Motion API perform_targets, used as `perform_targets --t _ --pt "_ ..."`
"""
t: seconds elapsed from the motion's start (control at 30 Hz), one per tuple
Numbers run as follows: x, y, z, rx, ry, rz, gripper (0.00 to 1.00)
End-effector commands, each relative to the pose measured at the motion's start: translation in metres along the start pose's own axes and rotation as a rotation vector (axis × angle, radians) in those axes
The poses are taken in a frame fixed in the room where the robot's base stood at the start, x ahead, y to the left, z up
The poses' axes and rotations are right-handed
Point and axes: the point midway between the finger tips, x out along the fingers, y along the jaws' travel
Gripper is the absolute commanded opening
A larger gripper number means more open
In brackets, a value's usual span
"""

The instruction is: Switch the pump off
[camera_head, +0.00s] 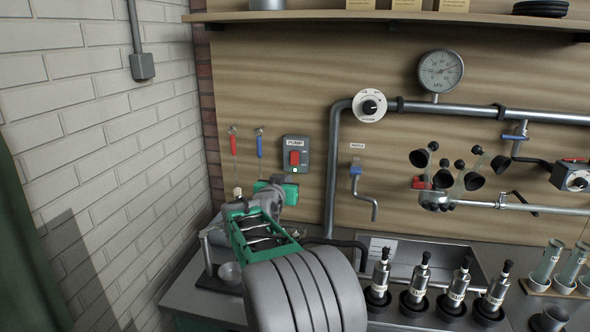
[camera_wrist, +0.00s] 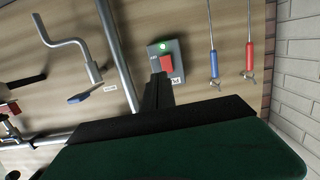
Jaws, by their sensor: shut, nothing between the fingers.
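The pump switch (camera_head: 295,153) is a grey box on the wooden back wall, under a label reading PUMP. It has a red rocker (camera_head: 294,158) and a small lit green lamp below it. The switch shows upside down in the wrist view (camera_wrist: 179,49), with the green lamp glowing. My gripper (camera_head: 289,186) is just below and in front of the switch. In the wrist view its dark closed fingers (camera_wrist: 158,85) point at the red rocker and end close to it. They hold nothing. I cannot tell whether the fingertips touch the rocker.
A blue-handled tap (camera_head: 357,180) and a vertical pipe (camera_head: 333,160) are right of the switch. Red (camera_head: 233,142) and blue (camera_head: 259,144) handled tools hang to its left. Several black-topped cylinders (camera_head: 419,284) stand on the counter. A brick wall (camera_head: 100,110) bounds the left.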

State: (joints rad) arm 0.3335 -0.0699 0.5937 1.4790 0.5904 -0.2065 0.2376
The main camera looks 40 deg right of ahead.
Motion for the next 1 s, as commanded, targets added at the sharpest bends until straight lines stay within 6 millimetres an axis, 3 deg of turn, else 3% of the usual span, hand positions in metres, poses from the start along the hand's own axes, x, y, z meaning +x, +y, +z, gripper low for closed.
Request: perform_targets --t 0.27,0.8,1.0 --pt "0.008 0.0 -0.001 -0.001 -0.003 0.0 0.0" --pt "0.117 -0.001 -0.002 -0.001 -0.004 -0.001 0.0" --pt "0.137 -0.001 -0.001 0.0 -0.002 -0.003 0.0"
